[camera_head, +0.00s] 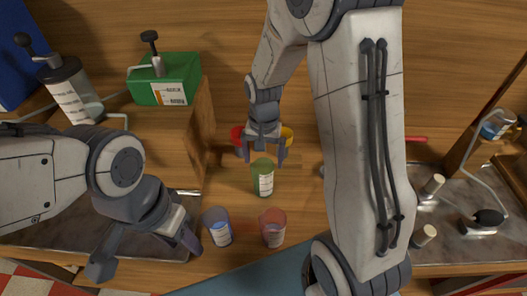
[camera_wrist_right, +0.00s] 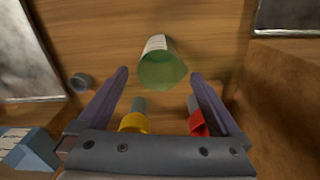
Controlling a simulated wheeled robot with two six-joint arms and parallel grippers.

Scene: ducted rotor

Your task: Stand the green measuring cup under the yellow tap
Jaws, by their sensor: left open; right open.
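The green measuring cup (camera_head: 263,180), translucent with a white label, stands on the wooden surface in the middle of the head view. My right gripper (camera_head: 266,154) is open just behind it. In the right wrist view the cup (camera_wrist_right: 160,66) lies ahead of the open fingertips (camera_wrist_right: 160,75), roughly centred between them, with nothing held. A yellow piece (camera_head: 287,135) sits behind my right gripper. In the wrist view it has a grey stub (camera_wrist_right: 133,122); I cannot tell for certain that it is the tap. My left gripper (camera_head: 144,254) is open and empty at the lower left.
A red piece (camera_head: 237,138) sits left of the yellow one. A blue cup (camera_head: 218,228) and a reddish cup (camera_head: 272,228) stand in front of the green cup. A green box (camera_head: 165,80) stands at the upper left. My right arm hides much right of centre.

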